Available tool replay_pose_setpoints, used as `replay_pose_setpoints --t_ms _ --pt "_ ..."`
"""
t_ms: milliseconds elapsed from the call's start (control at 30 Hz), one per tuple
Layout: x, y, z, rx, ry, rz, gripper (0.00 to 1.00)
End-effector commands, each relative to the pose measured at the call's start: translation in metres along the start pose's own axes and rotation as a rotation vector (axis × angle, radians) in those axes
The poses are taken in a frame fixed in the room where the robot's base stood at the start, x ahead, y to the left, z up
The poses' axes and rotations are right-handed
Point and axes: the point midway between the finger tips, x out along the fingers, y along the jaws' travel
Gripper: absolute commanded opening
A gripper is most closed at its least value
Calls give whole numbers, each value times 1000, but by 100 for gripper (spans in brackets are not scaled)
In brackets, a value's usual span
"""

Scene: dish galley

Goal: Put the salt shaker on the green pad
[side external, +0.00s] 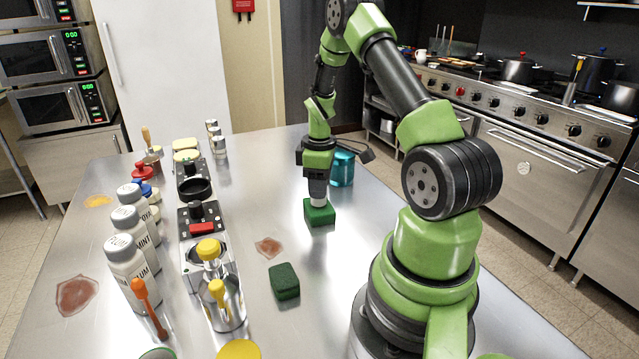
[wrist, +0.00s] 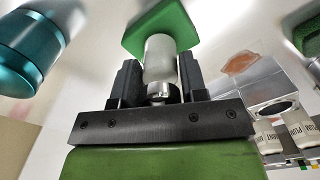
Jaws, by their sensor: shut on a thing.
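The salt shaker (side external: 318,190) is a small pale cylinder. In the wrist view its pale body (wrist: 160,58) and metal cap (wrist: 162,91) show between my fingers. My gripper (side external: 318,176) points down and is shut on the shaker, with one dark finger on each side in the wrist view (wrist: 161,74). The green pad (side external: 319,214) is a green block on the steel table, directly beneath the shaker. The shaker looks upright, with its base at the pad's top; I cannot tell whether it bears its weight there.
A teal canister (side external: 343,170) stands close behind and right of the pad. A dark green sponge (side external: 284,281) lies nearer the camera. A reddish stain (side external: 269,247) marks the table (side external: 330,290). Labelled shakers (side external: 124,259) and a row of appliances (side external: 194,222) fill the left side.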

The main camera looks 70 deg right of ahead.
Motion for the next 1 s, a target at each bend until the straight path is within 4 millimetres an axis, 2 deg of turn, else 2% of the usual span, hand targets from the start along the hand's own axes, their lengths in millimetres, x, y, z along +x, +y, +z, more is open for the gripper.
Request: replay_pose_setpoints --t_ms 167,200,267,300,567,667,767,1000 --pt "3 0 0 0 -1 -1 10" --pt "2 0 0 0 0 0 49" --pt "2 0 0 0 0 0 63" --pt "2 0 0 0 0 0 65" --pt "1 0 0 0 0 0 65" --pt "-7 1 0 0 2 3 65" --pt "-23 1 -1 -1 3 5 65" --pt "-77 1 -1 -1 4 7 65"
